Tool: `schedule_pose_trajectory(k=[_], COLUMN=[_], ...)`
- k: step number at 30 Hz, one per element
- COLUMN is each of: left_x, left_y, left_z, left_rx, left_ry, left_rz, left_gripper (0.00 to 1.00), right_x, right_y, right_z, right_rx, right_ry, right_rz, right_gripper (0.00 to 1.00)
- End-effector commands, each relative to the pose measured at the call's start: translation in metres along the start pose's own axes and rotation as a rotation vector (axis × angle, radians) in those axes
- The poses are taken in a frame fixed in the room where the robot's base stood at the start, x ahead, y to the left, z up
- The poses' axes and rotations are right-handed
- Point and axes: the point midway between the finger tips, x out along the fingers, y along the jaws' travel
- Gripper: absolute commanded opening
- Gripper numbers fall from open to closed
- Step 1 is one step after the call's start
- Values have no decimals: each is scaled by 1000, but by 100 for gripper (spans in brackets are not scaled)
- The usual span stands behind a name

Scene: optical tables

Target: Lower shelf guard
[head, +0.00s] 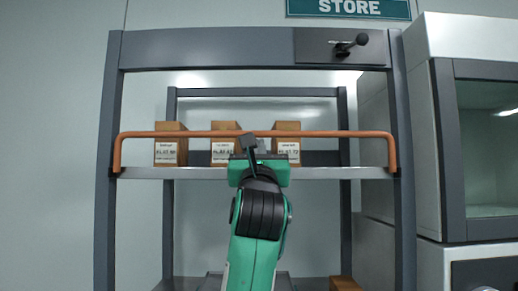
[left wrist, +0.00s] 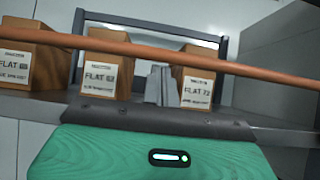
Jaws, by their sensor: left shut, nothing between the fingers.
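The shelf guard is an orange bar (head: 340,134) with bent-down ends, running across the front of a grey shelf (head: 330,173). It stands above the shelf's front edge, in front of the boxes. In the left wrist view the guard (left wrist: 240,69) crosses at a slant. My left gripper (head: 249,143) is at the middle of the guard, shut and empty. Its fingertips (left wrist: 159,72) show just below the bar in the wrist view; whether they touch it I cannot tell. My right gripper is not in view.
Labelled cardboard boxes (head: 287,145) stand on the shelf behind the guard. A black-knobbed lever (head: 350,46) is on the rack's top beam. A glass-fronted cabinet (head: 450,150) stands at the right. Another box (head: 344,284) shows low at the right.

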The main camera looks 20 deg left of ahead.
Motion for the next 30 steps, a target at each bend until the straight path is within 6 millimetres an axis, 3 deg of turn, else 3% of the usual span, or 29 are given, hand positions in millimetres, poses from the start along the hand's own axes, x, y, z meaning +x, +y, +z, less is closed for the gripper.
schedule_pose_trajectory(k=[16, 30], left_x=[4, 3], left_y=[0, 0], left_z=[-1, 0], left_rx=[0, 1], left_ry=[-8, -127], left_rz=[0, -1], left_gripper=[0, 0], right_x=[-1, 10], right_y=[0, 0], right_z=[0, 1], right_rx=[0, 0], right_ry=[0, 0], right_rz=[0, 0], right_gripper=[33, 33])
